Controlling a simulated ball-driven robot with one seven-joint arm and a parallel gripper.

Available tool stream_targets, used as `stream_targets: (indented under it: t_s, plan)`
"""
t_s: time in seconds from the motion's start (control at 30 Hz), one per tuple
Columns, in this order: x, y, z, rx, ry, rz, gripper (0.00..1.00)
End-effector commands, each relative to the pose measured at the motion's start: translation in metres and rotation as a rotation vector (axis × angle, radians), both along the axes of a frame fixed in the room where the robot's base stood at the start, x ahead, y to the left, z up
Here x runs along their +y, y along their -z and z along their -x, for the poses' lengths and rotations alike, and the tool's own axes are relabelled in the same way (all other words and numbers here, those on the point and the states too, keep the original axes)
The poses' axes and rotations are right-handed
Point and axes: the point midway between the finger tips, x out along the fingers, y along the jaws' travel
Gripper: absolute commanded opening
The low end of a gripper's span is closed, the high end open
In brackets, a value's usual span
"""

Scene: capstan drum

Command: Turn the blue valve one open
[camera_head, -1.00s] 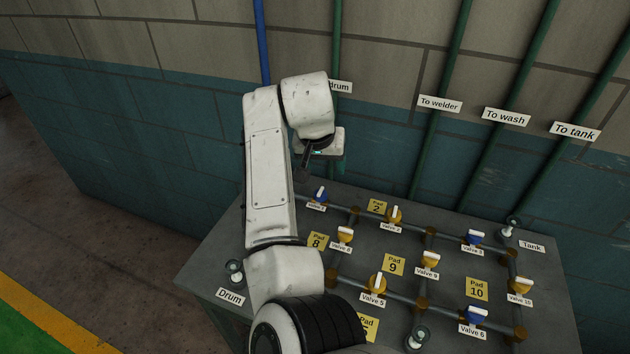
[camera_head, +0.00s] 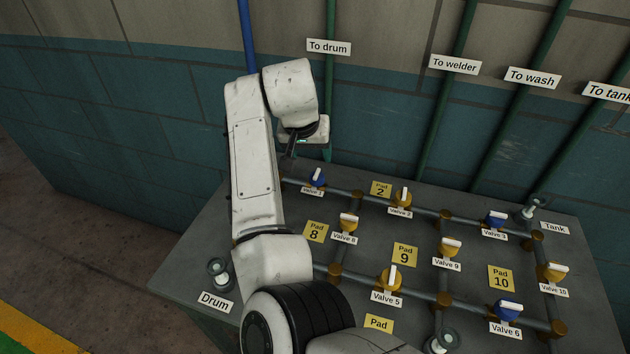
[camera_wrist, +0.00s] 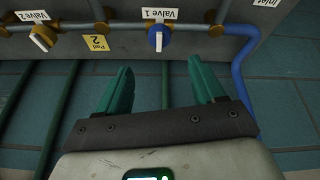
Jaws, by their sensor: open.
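The blue valve 1 (camera_head: 317,178) sits at the back left of the grey panel table, beside my gripper. My gripper (camera_head: 291,150) is in the air near valve 1, partly hidden by my wrist. In the wrist view my gripper (camera_wrist: 160,75) has its two green fingers apart with nothing between them. Valve 1 lies beyond the fingertips, roughly in line with the gap, and is not touched.
Yellow valve 2 (camera_head: 402,197) and the Pad 2 plate (camera_head: 381,189) are right of valve 1. Other valves, including blue valve 6 (camera_head: 507,310), stand on the pipe grid. A blue pipe (camera_wrist: 243,75) runs close to my right finger. The wall is behind the table.

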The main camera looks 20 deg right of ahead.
Motion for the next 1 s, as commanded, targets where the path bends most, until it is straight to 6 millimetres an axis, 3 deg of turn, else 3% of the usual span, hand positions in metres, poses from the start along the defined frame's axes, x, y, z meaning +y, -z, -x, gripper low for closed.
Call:
stream_targets:
  t_s: [0.23,0.6,0.8,1.0]
  plan:
    - [-0.004,0.020,-0.006,0.004,0.000,0.001,0.68]
    - [-0.019,0.082,-0.026,0.004,-0.001,-0.001,0.68]
    - [-0.023,0.098,-0.032,0.002,0.001,0.000,0.68]
    - [-0.024,0.103,-0.034,0.000,0.001,0.000,0.68]
